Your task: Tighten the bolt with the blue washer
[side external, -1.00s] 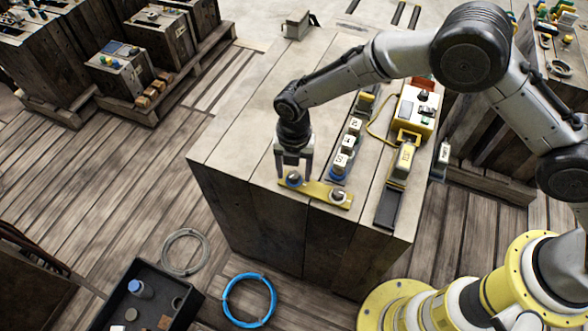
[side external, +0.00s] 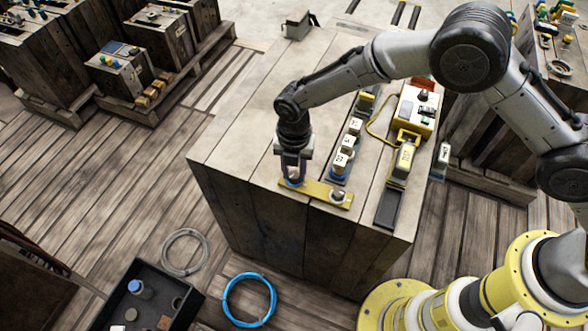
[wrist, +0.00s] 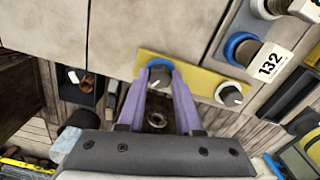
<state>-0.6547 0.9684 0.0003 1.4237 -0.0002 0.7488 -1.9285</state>
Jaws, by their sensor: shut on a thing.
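A yellow plate (side external: 316,188) lies near the front edge of the wooden crate top; it also shows in the wrist view (wrist: 196,76). At its left end stands a grey bolt (wrist: 158,76) with a blue washer (side external: 287,184) under its head. My gripper (side external: 293,173) points down over this bolt. In the wrist view its two purple fingers (wrist: 160,82) are shut on the bolt head, one on each side. The fingers partly hide the washer. A second bolt (side external: 337,195) with a pale washer stands at the plate's right end, apart from my gripper.
Labelled blocks (side external: 341,163) stand in a row just behind and right of the plate. A yellow-and-white box (side external: 416,108) with a yellow cable stands farther back. The crate top (side external: 245,130) left of my gripper is clear. A black bin (side external: 185,297) and blue hoop are on the floor.

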